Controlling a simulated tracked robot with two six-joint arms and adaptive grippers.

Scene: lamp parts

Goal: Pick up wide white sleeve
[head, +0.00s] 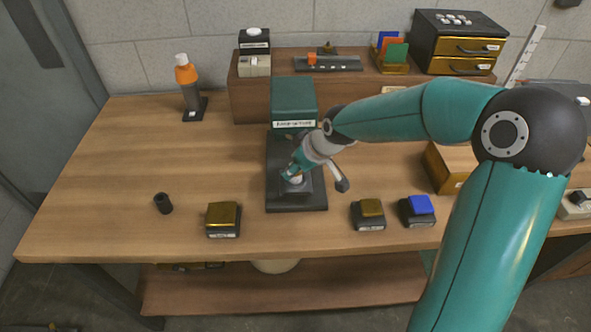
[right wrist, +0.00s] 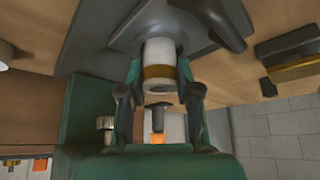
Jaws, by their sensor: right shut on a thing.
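The wide white sleeve (right wrist: 160,52) shows in the right wrist view as a short white cylinder with a gold-brown band near its lower end. In the head view a small part of the sleeve (head: 296,180) shows under my right gripper (head: 292,172). My right gripper, also in the right wrist view (right wrist: 160,72), is shut on the sleeve, with a finger on each side. The sleeve is at the dark base (head: 297,202) of a teal press (head: 293,98); whether it touches the base is unclear. My left gripper is not in view.
The press's grey lever (head: 335,175) is close to my right gripper. A black cylinder (head: 163,203), a gold-topped block (head: 223,218), a smaller gold-topped block (head: 370,213) and a blue-topped block (head: 418,209) stand near the front. The table's left side is mostly clear.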

